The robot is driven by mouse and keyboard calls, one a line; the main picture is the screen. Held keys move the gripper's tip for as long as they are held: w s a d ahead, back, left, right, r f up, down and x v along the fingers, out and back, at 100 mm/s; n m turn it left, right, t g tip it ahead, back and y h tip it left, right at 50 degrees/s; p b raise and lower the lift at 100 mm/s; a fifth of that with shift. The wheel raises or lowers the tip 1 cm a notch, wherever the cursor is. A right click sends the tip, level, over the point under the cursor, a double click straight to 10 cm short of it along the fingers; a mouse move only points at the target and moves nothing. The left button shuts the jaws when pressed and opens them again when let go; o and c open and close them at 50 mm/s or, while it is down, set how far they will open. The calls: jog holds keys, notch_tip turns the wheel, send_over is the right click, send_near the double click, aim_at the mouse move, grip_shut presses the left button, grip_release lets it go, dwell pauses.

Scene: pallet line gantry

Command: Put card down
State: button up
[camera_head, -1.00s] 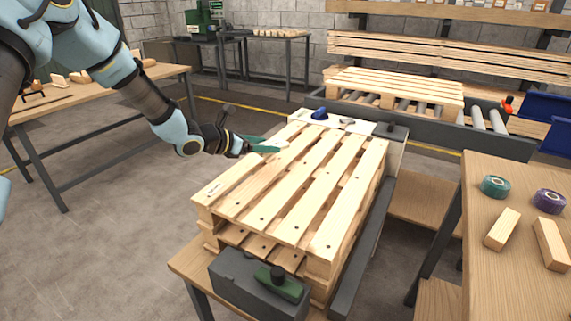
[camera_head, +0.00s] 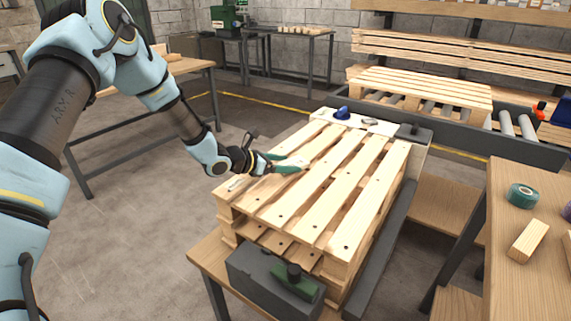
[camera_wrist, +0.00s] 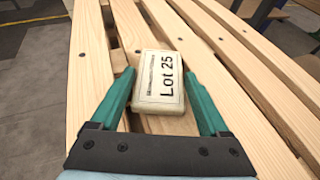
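The card (camera_wrist: 160,82) is a thick cream tag marked "Lot 25". In the wrist view it lies between the green fingertips of my gripper (camera_wrist: 159,78), which press close on its left and right edges. In the head view my gripper (camera_head: 296,163) is low over the left slats of the wooden pallet (camera_head: 330,190), with the card (camera_head: 302,161) small and pale at its tips. I cannot tell whether the card touches the slats. The pallet stack lies on a wooden bench.
A grey clamp block with a green handle (camera_head: 294,281) stands at the pallet's front. A blue object (camera_head: 342,112) sits on a pale board at the back. A table at right holds green tape (camera_head: 522,196) and wood blocks. The pallet top around my gripper is clear.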

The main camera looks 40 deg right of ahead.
jog(key=shift+o, duration=1.4)
jog(key=shift+a+r, duration=0.1)
jog(key=shift+r, duration=0.1)
jog(key=v, duration=1.1)
jog(key=shift+a+b, duration=0.35)
jog(key=shift+b, duration=0.1)
jog(key=shift+r, duration=0.15)
jog(key=s+a+r+m+t+y, duration=0.1)
jog(key=a+m+y, duration=0.3)
jog(key=a, duration=1)
jog(key=s+a+r+m+t+y, duration=0.1)
jog(key=a+r+m+y, duration=0.2)
jog(key=a+m, duration=0.4)
jog(key=s+a+r+m+t+y, duration=0.1)
jog(key=a+m+y, duration=0.5)
jog(key=a, duration=1.7)
jog(key=shift+s+a+r+m, duration=0.3)
jog(key=shift+s+r, duration=0.1)
jog(key=shift+r, duration=0.35)
